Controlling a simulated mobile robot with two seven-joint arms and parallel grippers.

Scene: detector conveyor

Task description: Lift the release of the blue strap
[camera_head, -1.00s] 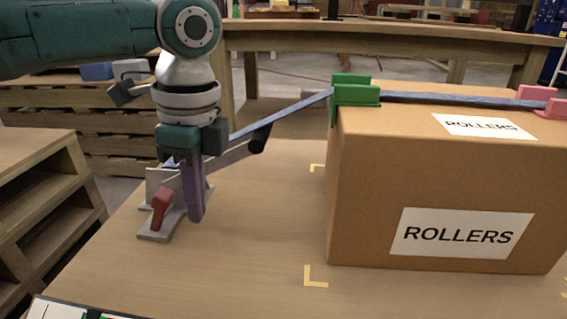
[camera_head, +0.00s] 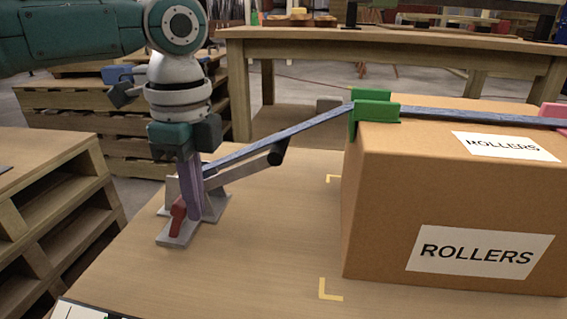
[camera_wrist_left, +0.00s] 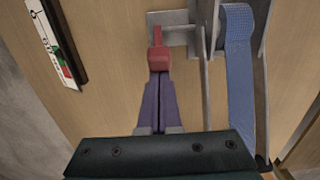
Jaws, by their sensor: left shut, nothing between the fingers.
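The blue strap (camera_head: 290,130) runs from the top of the box down to a grey buckle (camera_head: 213,205) on the table; it also shows in the left wrist view (camera_wrist_left: 238,70). The red release lever (camera_head: 178,217) stands on the buckle's grey base plate. My left gripper (camera_head: 195,217) is shut and empty, its purple fingers pointing down close beside the red lever. In the left wrist view the fingertips (camera_wrist_left: 160,77) meet the edge of the red lever (camera_wrist_left: 158,57); I cannot tell whether they touch. My right gripper is not in view.
A long buckle handle with a dark grip (camera_head: 276,154) sticks out toward the box. The cardboard box (camera_head: 385,210) with green corner guards (camera_head: 374,112) stands at the right. The tabletop (camera_head: 265,255) between buckle and box is clear. Wooden pallets (camera_head: 50,190) stand at the left.

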